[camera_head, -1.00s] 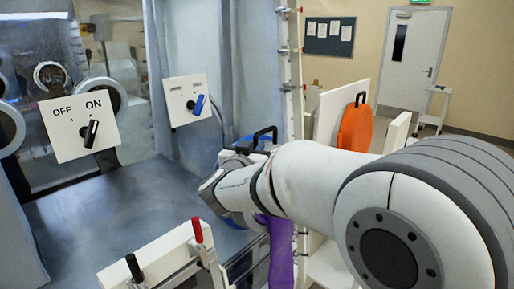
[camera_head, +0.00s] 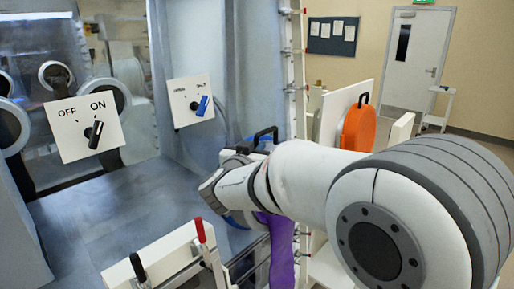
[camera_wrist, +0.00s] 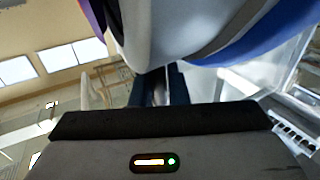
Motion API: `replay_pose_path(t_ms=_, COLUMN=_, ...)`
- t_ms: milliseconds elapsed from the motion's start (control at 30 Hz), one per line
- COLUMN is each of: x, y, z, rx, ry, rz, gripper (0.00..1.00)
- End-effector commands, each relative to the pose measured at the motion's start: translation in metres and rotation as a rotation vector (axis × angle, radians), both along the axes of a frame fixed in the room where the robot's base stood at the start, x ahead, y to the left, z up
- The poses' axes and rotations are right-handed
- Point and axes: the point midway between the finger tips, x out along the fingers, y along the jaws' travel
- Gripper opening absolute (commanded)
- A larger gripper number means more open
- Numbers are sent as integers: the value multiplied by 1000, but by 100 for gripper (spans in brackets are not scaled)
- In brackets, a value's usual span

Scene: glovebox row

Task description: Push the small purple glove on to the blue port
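The purple glove (camera_head: 281,250) hangs below my forearm, right of the grey work surface; its upper part is hidden by the arm. A purple edge also shows at the top left of the wrist view (camera_wrist: 94,15). A blue curved band (camera_wrist: 265,35), possibly the blue port's rim, runs beside a pale rounded surface in the wrist view. In the head view my arm hides most of that area. My gripper (camera_wrist: 159,88) shows two dark fingers close to this pale surface. Something pale shows between them, and I cannot tell whether it is held.
A white panel with two toggle clamps, one red-handled (camera_head: 201,231) and one black-handled, stands in front. An OFF/ON switch panel (camera_head: 73,140) and a blue-knob panel (camera_head: 184,91) are behind. The grey work surface (camera_head: 120,205) is largely clear.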

Motion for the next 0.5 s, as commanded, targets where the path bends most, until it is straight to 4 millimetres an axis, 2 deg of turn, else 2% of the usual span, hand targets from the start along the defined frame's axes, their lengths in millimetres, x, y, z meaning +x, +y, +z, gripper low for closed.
replay_pose_path(t_ms=33, x=0, y=0, z=1, rx=1, ry=-1, rz=1, gripper=18)
replay_pose_path(t_ms=267, x=0, y=0, z=0, rx=0, ry=1, rz=1, gripper=37)
replay_pose_path(t_ms=500, x=0, y=1, z=-1, rx=0, ry=1, rz=2, gripper=38)
